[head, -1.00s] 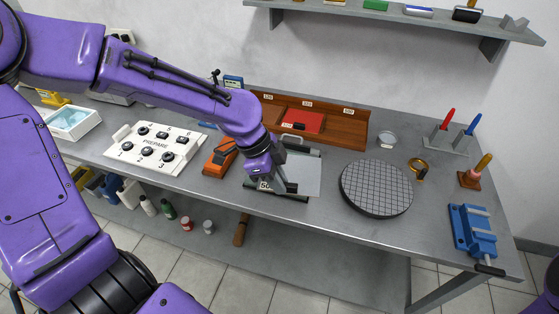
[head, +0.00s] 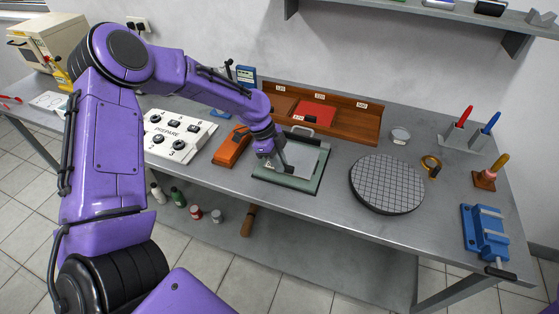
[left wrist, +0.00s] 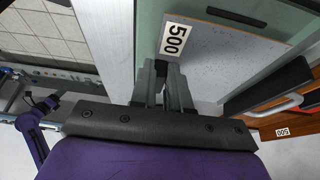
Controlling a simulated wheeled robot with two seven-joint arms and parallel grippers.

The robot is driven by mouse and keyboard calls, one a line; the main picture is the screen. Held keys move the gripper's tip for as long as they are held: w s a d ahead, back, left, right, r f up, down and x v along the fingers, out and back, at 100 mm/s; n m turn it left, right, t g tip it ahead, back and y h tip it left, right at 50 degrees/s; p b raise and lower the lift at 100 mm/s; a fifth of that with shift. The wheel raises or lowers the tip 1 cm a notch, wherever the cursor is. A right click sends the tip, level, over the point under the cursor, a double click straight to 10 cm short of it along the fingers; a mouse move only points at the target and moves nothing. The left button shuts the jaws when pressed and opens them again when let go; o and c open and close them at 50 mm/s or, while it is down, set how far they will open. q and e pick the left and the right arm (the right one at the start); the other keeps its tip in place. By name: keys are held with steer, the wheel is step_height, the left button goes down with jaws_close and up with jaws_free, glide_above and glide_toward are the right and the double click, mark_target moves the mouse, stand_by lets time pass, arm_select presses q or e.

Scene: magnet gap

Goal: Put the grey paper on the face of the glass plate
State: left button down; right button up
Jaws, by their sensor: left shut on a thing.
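My left gripper (head: 285,168) is low over the plate, shut on the paper's edge by the tag (left wrist: 174,39). The fingers hide part of that edge. I cannot tell whether the paper lies flat against the glass. My right gripper is out of view.
An orange block (head: 232,146) and the white PREPARE board (head: 175,135) are to the left. A wooden rack (head: 345,122) is behind. A round gridded disc (head: 387,184) and a blue vise (head: 484,232) are to the right.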

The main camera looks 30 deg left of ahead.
arm_select(q)
steer(key=shift+f, duration=0.65)
steer(key=c, duration=1.1)
jaws_free()
steer(key=shift+w+a+r, duration=0.1)
steer(key=shift+a+r, duration=0.05)
steer(key=shift+r, duration=0.45)
steer(key=b+v, duration=0.1)
steer(key=v, duration=1)
steer(key=shift+a, duration=0.1)
